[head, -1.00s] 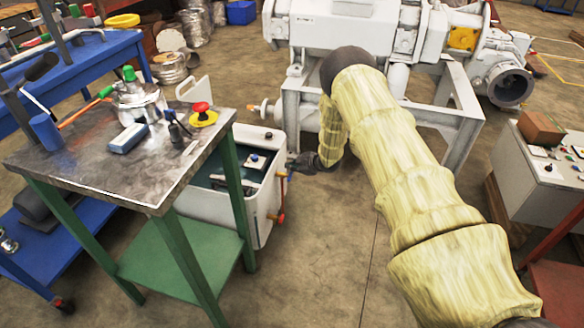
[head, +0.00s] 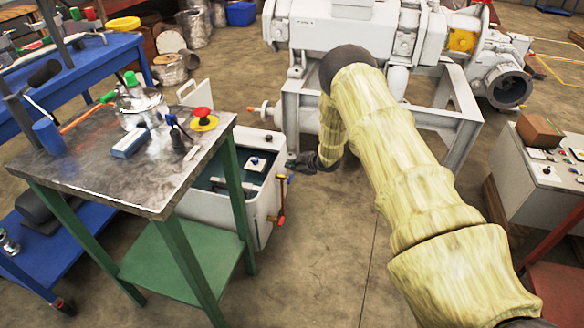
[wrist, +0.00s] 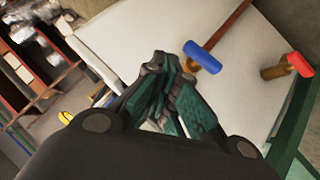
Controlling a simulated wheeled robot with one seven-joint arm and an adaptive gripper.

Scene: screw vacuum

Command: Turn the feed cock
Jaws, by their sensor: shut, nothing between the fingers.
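On the side of the white tank (head: 262,205) are a blue-handled cock (head: 291,178) and, below it, a red-handled cock (head: 271,218). The frames do not show which is the feed cock. In the wrist view, the blue handle (wrist: 202,57) lies just right of my fingertips, with a visible gap between them. The red handle (wrist: 299,64) is farther right, on a brass stem. My gripper (wrist: 168,66) is shut and empty, its teal pads close together.
A steel-topped table (head: 85,165) with green legs stands close left of the tank, carrying a pot and a red emergency button (head: 203,116). The large grey pump (head: 345,30) on its frame is behind. A control cabinet (head: 545,165) stands right. Floor in front is clear.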

